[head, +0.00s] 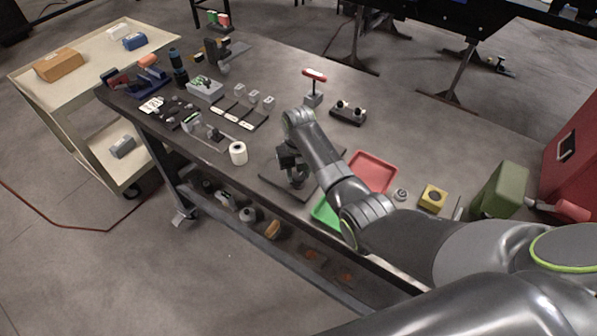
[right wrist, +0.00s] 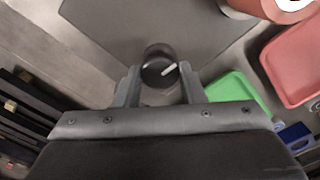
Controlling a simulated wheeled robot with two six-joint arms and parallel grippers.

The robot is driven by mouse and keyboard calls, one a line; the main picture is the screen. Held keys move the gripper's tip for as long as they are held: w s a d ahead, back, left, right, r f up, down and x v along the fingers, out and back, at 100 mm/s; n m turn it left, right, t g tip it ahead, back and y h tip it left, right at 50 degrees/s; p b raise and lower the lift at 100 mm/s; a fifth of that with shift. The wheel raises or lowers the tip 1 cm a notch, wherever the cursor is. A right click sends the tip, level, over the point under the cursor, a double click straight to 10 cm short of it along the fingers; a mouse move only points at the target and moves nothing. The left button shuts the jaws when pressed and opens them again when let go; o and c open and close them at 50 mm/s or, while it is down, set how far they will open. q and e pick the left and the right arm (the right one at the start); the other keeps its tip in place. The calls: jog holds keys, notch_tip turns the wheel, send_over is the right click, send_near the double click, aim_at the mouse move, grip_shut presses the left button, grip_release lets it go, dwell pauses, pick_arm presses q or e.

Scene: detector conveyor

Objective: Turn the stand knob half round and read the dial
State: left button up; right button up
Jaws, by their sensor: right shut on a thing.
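The stand's dark knob (right wrist: 158,72) has a white pointer line that slants up to the right in the right wrist view. My right gripper (right wrist: 160,86) is shut on it, with one finger on each side. In the head view my right gripper (head: 288,158) is over the dark stand (head: 299,178), which rises from a flat grey base plate (head: 272,168) near the table's front edge. My gripper and arm cover much of the stand there. I cannot make out a dial face in either view. My left gripper is not in view.
A red tray (head: 372,172) and a green tray (head: 327,214) lie right of the stand, close to my right arm. A white roll (head: 238,153) stands left of it.

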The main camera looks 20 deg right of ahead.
jog(key=shift+s, duration=0.1)
dwell(0.3)
jog(key=o, duration=1)
